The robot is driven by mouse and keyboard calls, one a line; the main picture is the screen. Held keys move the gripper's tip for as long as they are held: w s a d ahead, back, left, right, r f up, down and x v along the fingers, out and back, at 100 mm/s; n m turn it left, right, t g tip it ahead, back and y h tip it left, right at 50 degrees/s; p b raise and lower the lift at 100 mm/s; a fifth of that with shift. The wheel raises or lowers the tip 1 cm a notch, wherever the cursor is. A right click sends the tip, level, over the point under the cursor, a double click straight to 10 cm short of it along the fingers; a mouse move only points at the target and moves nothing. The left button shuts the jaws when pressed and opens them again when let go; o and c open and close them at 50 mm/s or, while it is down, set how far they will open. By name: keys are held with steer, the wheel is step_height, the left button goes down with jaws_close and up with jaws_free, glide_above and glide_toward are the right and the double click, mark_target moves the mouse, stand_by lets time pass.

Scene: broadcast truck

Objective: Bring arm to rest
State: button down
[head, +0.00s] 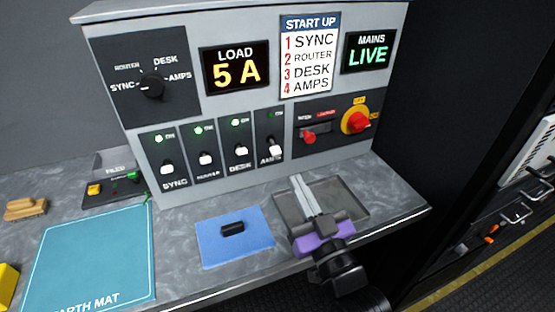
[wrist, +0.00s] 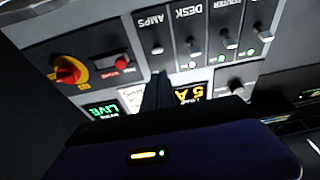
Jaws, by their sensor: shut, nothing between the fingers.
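My gripper (head: 298,182) is shut and empty. Its two grey fingers lie together above the grey tray (head: 358,204) at the counter's right, pointing at the panel below the AMPS switch (head: 275,150). Its purple body is over the tray's front edge. In the wrist view the shut fingers (wrist: 157,82) stand in front of the upside-down panel and hide part of it. I cannot tell the exact gap between fingertips and panel.
The grey panel (head: 220,107) shows LOAD 5 A and MAINS LIVE. Green lamps glow above SYNC, ROUTER and DESK; the AMPS lamp looks dark. A blue mat (head: 213,249) with a black block (head: 232,228) lies left of my gripper. The teal earth mat (head: 90,255) is farther left.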

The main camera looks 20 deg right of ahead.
steer(key=s+f+g, duration=0.2)
steer(key=s+f, duration=0.1)
steer(key=s, duration=0.8)
steer(key=s+f+g, duration=0.2)
steer(key=s+f, duration=0.1)
steer(key=s, duration=0.9)
steer(key=s+f+g, duration=0.2)
steer(key=s+f, duration=0.1)
steer(key=s, duration=0.9)
steer(key=shift+f, duration=0.3)
steer(key=c, duration=2.1)
jaws_free()
steer(key=shift+a, duration=0.1)
